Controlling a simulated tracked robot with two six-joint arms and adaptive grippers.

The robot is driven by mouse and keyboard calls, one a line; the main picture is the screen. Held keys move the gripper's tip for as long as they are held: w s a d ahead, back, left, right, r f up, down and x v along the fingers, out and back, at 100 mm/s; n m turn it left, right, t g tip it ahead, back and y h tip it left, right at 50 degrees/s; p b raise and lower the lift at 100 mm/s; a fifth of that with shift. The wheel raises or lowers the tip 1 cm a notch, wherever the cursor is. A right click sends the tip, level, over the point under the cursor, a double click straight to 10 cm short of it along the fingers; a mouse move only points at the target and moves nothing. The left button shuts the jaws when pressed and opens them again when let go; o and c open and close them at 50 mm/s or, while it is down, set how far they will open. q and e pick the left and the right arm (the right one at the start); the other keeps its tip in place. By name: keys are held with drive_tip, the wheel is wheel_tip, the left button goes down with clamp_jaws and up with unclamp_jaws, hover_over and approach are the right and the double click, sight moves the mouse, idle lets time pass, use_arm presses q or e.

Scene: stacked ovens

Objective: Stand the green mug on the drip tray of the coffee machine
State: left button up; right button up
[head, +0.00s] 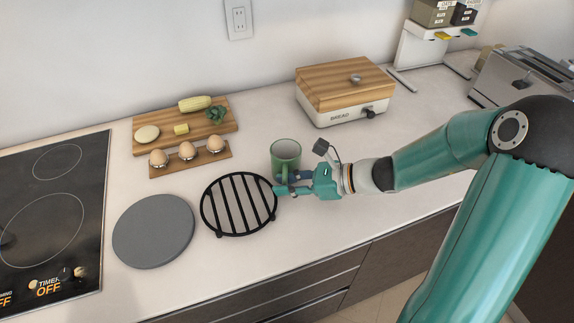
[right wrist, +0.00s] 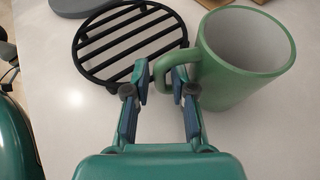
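The green mug (head: 286,153) stands upright on the counter right of the black round trivet, and fills the upper right of the right wrist view (right wrist: 245,58). Its handle points toward my right gripper (head: 283,184). In the right wrist view the two fingertips (right wrist: 163,78) are apart, with the handle between them and some gap at the left finger. The gripper is open around the handle. My left gripper is not clearly in view. I cannot make out a coffee machine or its drip tray in either view.
The black trivet (head: 239,230) and a grey round mat (head: 153,231) lie left of the mug. Behind are a board with eggs (head: 190,158) and a bread box (head: 345,113). A white stand (head: 418,45) and metal appliance (head: 520,82) are at the right. Counter between mug and bread box is clear.

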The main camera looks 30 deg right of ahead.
drive_tip(key=shift+w+a+f, duration=0.1)
drive_tip(key=shift+w+a, duration=0.05)
clamp_jaws()
idle(0.4)
wheel_tip(320, 180, up, 20)
drive_tip(key=p, duration=0.3)
